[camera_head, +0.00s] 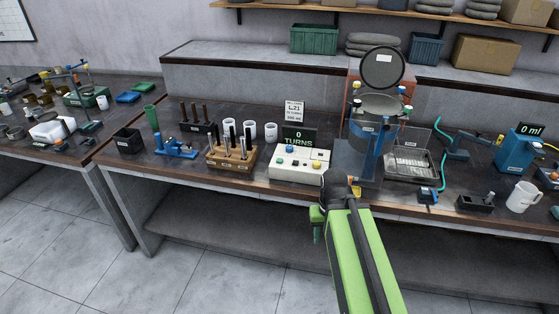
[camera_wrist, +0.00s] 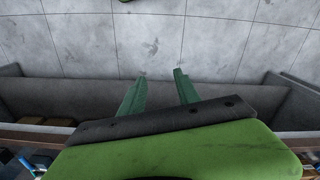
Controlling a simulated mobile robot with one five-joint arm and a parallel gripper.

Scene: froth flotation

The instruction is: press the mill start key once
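A white key box (camera_head: 298,178) stands near the front edge of the bench, with blue, green and yellow round keys on its top. The labels are too small to read, so I cannot tell which key is the mill start key. A dark display (camera_head: 298,138) behind it reads "0 TURNS". My gripper (camera_head: 317,236) hangs in front of the bench edge, below and to the right of the box, apart from it. In the wrist view my gripper (camera_wrist: 159,74) has its two green fingers spread with nothing between them, against grey floor tiles.
Right of the box stands a drum-like machine (camera_head: 377,105) with a round dark lid. A wooden rack (camera_head: 232,160) of upright rods stands to the left. A wire-lined tray (camera_head: 411,166) and a white mug (camera_head: 522,197) are farther right. The floor in front is clear.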

